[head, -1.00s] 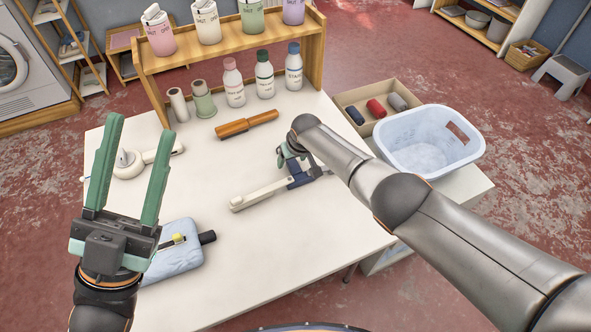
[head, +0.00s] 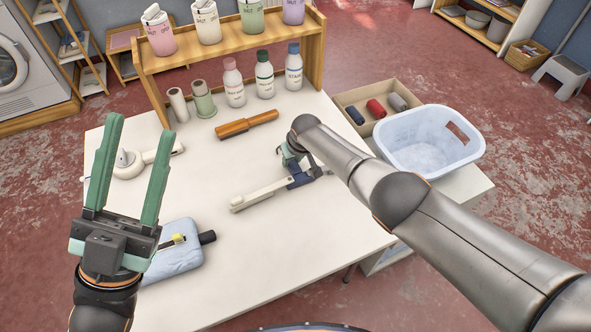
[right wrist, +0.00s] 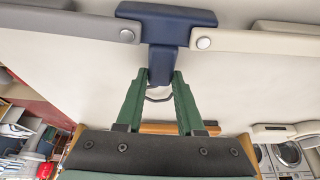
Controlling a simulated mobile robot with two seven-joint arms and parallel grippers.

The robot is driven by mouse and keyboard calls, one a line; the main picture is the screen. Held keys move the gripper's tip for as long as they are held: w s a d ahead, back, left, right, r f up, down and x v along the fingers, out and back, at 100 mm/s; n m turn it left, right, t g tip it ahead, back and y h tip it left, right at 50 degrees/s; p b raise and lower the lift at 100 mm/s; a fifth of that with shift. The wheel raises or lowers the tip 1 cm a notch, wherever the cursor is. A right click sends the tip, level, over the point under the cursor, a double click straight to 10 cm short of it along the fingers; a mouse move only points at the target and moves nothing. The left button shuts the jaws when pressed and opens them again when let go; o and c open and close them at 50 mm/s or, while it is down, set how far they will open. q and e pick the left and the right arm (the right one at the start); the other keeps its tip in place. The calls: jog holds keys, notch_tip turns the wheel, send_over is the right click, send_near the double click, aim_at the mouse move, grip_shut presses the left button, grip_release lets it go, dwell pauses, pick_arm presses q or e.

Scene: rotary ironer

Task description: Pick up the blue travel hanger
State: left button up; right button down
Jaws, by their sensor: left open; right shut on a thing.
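The blue travel hanger (head: 299,180) is at the middle right of the white table, with a blue centre piece and a long cream arm reaching left. In the right wrist view the hanger (right wrist: 165,30) shows its blue T-shaped centre, with a grey arm on one side and a cream arm on the other. My right gripper (right wrist: 160,78) is shut on the blue stem, and a dark hook shows between its green fingers. I cannot tell whether the hanger touches the table. My left gripper (head: 142,121) is open and empty over the table's left side.
A light blue pad (head: 172,262) with a black-handled item lies at the front left. A white handled device (head: 130,160) is behind it. A blue basket (head: 405,150) and a box of rolls (head: 350,97) are right.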

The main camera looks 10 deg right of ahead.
aim_at(293, 162)
dwell(0.4)
notch_tip(293, 162, up, 10)
dwell(0.6)
notch_tip(293, 162, down, 7)
dwell(0.6)
jog(key=shift+f, duration=1.25)
jog(key=shift+f, duration=0.2)
jog(key=c, duration=0.7)
grip_release()
jog(key=shift+c, duration=0.2)
